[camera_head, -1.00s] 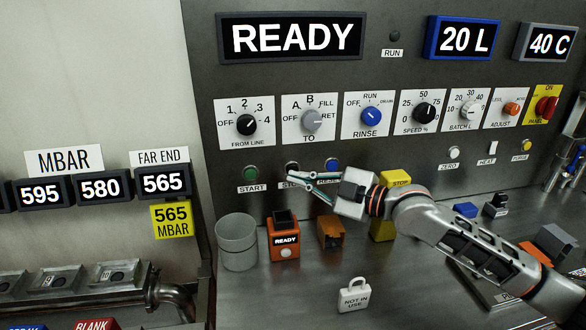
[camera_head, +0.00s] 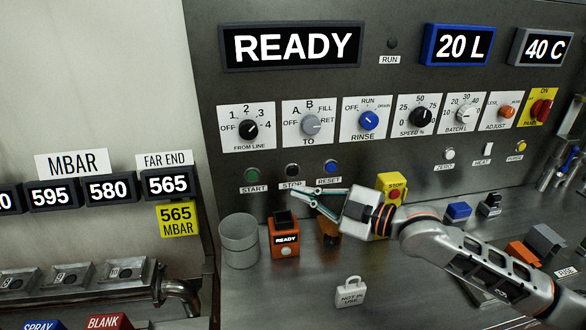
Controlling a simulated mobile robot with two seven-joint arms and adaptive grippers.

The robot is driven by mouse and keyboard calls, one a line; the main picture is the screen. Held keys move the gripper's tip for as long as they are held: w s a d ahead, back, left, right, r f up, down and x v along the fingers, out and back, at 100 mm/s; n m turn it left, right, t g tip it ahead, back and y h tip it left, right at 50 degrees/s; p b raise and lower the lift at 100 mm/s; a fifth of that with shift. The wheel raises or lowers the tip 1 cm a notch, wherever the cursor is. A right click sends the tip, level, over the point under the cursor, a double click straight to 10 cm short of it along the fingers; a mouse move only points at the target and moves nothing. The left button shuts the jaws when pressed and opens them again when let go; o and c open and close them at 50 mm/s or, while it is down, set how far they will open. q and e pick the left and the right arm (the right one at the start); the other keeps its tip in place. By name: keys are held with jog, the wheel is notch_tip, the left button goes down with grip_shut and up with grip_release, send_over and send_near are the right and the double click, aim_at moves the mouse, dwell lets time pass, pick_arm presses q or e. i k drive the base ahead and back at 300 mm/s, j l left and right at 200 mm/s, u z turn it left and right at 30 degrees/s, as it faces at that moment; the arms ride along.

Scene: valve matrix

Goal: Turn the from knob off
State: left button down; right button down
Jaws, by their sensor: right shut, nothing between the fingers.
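The from knob (camera_head: 249,130) is a black round knob on a white FROM LINE plate at the left of the grey panel. OFF is marked at its left and 1 to 4 run around it; its pointer is too small to read surely. My right gripper (camera_head: 297,194) is shut and empty. Its fingers point left, just under the STOP and RESET labels, below and right of the from knob and well apart from it. My left gripper is not in view.
The grey TO knob (camera_head: 311,125) and blue RINSE knob (camera_head: 369,121) sit to the right of the from knob. A grey cup (camera_head: 239,244) and an orange READY box (camera_head: 285,241) stand below. The panel in front of the from knob is clear.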

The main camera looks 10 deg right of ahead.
aim_at(248, 130)
jog(key=k, duration=1)
